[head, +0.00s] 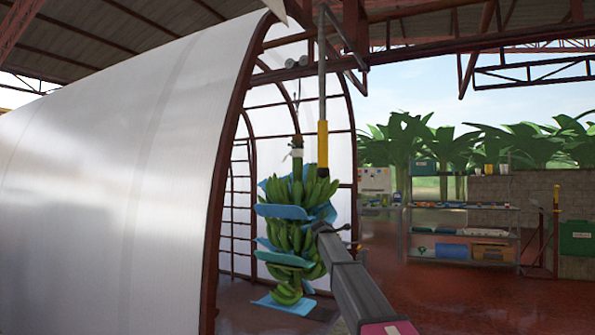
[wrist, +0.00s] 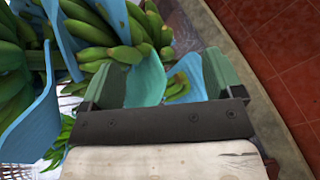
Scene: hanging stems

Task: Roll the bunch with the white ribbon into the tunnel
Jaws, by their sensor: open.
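The bunch of green bananas (head: 290,240) hangs upright from its stem at the tunnel mouth, with blue sheets between its tiers. A white ribbon (head: 297,153) shows on its stem. The tunnel (head: 120,150) has a white translucent cover on dark red arches; I cannot tell how far inside the bunch hangs. My gripper (head: 324,230) is at the bunch's right side. In the wrist view my gripper (wrist: 163,78) is open, with a blue sheet (wrist: 146,76) and bananas (wrist: 105,45) showing around and beyond its fingers. Contact is unclear.
A pole with a yellow grip (head: 322,145) hangs beside the stem, below the overhead rail (head: 420,38). A shelf with boxes (head: 462,232) stands at the right back. The red floor (head: 440,300) before it looks clear.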

